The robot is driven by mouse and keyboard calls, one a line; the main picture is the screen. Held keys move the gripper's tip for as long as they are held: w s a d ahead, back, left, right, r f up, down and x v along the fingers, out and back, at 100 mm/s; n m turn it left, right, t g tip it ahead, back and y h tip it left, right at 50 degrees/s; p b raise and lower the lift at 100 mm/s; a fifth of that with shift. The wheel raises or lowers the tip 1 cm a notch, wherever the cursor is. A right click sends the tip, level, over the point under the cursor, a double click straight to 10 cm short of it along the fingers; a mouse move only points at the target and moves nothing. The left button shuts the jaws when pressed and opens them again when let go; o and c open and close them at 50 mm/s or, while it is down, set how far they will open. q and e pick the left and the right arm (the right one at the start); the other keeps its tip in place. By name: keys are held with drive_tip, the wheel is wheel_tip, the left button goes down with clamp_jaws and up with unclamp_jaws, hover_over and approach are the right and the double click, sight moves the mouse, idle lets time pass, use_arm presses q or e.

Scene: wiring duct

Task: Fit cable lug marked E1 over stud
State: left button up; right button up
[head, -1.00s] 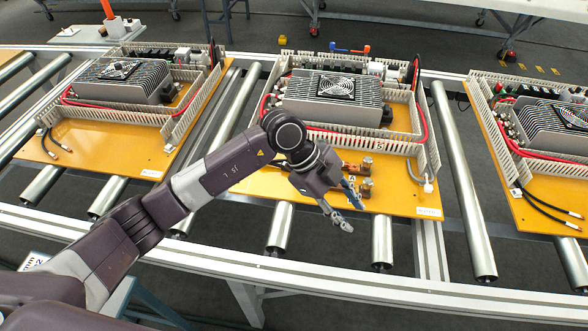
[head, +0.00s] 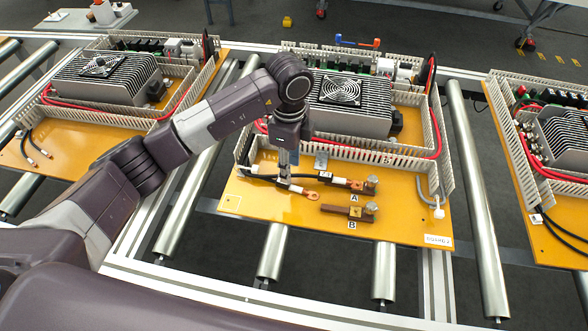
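On the middle orange board, a black cable ends in a copper lug (head: 312,195) that points right and lies short of the studs. A second copper lug (head: 352,184), behind a dark sleeve, reaches the stud marked A (head: 371,185). A copper bar (head: 342,211) leads to the stud marked B (head: 372,208). The E1 marking is not readable on either lug. My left gripper (head: 288,172) points down over the black cable, left of the nearer lug. Its fingertips are close to the cable; whether they grip it is unclear. My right gripper is out of view.
A white slotted duct (head: 350,155) runs behind the cables, with a finned fan unit (head: 350,105) beyond it. The board's front (head: 290,225) is clear. Similar boards stand left and right on rollers.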

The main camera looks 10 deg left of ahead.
sight(290, 187)
use_arm(q)
drive_tip(key=shift+w+f, duration=0.6)
drive_tip(key=shift+f, duration=0.05)
drive_tip(key=shift+s+f+p, duration=0.3)
drive_tip(key=shift+f+p, duration=0.05)
drive_tip(key=shift+f, duration=0.25)
drive_tip(key=shift+s+f+p, duration=0.25)
drive_tip(key=shift+f+p, duration=0.05)
drive_tip(key=shift+f, duration=0.25)
drive_tip(key=f, duration=0.3)
drive_tip(key=shift+w+a+f+p, duration=0.1)
drive_tip(key=shift+w+f+p, duration=0.1)
drive_tip(key=shift+f+p, duration=0.2)
drive_tip(key=shift+f, duration=0.2)
drive_tip(key=c, duration=0.9)
clamp_jaws()
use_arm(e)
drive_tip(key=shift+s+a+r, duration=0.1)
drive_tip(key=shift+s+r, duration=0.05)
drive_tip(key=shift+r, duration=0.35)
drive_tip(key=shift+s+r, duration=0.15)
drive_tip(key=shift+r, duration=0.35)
